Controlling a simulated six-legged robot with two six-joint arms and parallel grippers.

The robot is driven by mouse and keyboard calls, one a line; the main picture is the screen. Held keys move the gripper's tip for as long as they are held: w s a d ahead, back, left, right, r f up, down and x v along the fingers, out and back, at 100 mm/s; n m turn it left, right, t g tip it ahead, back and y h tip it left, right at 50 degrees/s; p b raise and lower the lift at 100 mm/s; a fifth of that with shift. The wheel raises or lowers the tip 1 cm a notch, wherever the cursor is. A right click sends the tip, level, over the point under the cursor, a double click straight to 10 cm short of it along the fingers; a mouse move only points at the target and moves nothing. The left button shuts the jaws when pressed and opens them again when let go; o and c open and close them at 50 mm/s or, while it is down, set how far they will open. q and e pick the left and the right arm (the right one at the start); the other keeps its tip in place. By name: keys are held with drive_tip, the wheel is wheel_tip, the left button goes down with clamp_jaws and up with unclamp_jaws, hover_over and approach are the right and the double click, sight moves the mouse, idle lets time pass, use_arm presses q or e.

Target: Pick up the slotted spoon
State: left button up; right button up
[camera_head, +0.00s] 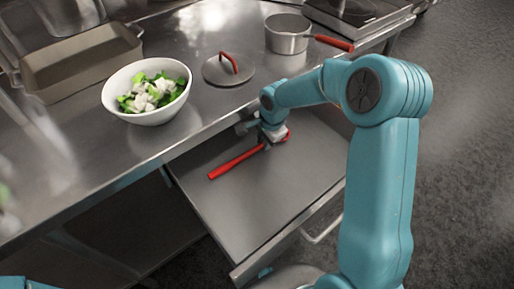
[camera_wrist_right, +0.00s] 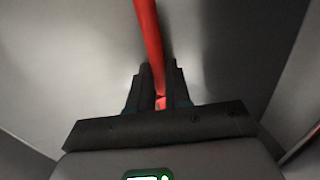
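The slotted spoon (camera_head: 235,163) shows as a long red utensil lying in the open drawer. Its other end is partly hidden by my right gripper, so I cannot see any slots. My right gripper (camera_head: 268,143) is down in the drawer at the spoon's upper right part. In the right wrist view the red handle (camera_wrist_right: 149,35) runs between the two dark fingers (camera_wrist_right: 160,84), which close in on both its sides. My left gripper is out of view.
The metal drawer (camera_head: 262,205) is pulled out below the steel counter (camera_head: 190,30). On the counter stand a white bowl (camera_head: 150,117) of salad, a lid (camera_head: 225,74) with a red handle, a pot (camera_head: 287,42) and a baking tray (camera_head: 80,62).

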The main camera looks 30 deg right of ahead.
clamp_jaws()
